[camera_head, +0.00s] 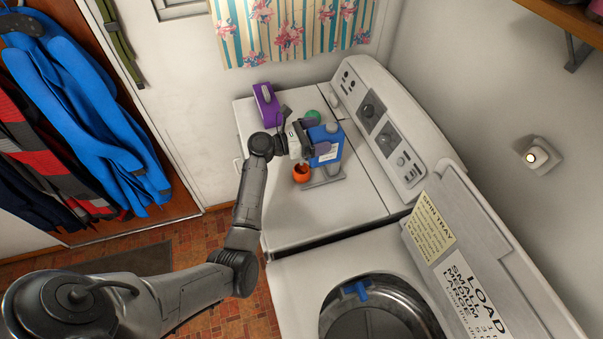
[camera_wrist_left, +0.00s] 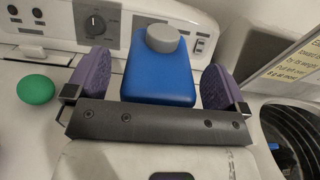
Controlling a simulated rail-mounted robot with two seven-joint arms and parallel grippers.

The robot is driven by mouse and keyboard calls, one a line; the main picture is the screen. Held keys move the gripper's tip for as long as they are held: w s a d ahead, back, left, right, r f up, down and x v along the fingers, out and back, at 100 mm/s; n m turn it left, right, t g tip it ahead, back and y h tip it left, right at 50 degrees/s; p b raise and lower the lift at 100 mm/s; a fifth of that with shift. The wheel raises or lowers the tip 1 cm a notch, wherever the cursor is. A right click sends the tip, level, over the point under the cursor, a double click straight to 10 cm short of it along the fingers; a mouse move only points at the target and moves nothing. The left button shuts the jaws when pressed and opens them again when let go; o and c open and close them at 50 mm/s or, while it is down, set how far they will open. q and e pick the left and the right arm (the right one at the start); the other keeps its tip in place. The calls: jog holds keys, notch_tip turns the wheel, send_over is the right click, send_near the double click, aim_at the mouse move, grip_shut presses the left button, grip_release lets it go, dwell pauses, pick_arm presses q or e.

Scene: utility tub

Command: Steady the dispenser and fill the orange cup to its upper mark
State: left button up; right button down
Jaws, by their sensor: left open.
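The blue dispenser (camera_head: 328,150) with a grey cap stands upright on top of the left white machine, on a grey stand or tray (camera_head: 325,178). The orange cup (camera_head: 300,174) is just in front of it, to the left; I cannot make out its marks or its fill level. My left gripper (camera_head: 308,140) is at the dispenser. In the left wrist view, the dispenser (camera_wrist_left: 158,73) sits between the two purple finger pads of the open gripper (camera_wrist_left: 155,84), with a gap on each side. The cup is not in the wrist view. My right gripper is not in view.
A green ball (camera_head: 313,117) and a purple box (camera_head: 266,98) are behind and left of the dispenser. The control panel (camera_head: 380,125) rises behind it. An open washer drum (camera_head: 375,310) with a blue item lies at the front right. The machine top in front is clear.

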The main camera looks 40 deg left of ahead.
pick_arm(q)
jog(key=v, duration=1.2)
